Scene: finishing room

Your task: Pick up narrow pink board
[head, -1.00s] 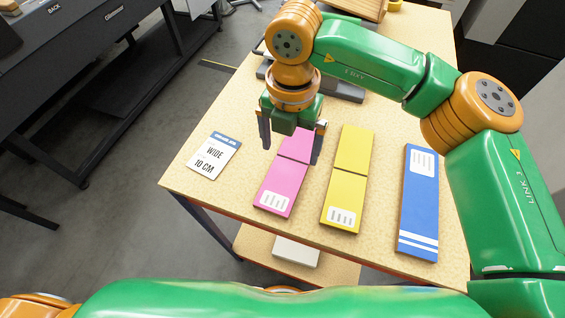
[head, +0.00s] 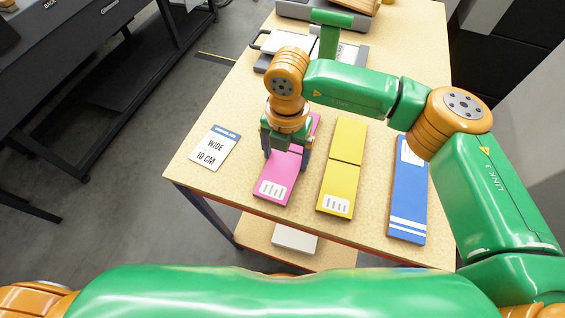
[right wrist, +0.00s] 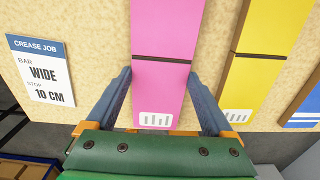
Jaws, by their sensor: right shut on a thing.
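The narrow pink board (head: 280,174), with a dark crosswise line and a white barred label at its near end, lies at the table's front left part. My right gripper (head: 285,158) is over its middle, one finger along each long side, shut on it. In the right wrist view the pink board (right wrist: 164,35) runs between the two fingertips (right wrist: 160,78), which press its edges near the dark line. I see no clear gap between board and table. My left gripper is not in view.
A yellow board (head: 346,143) lies just right of the pink one, and a blue board (head: 408,200) farther right. A card (head: 213,150) reading "WIDE 10 CM" lies to the left. A grey device (head: 350,56) stands behind. The table's front edge is close.

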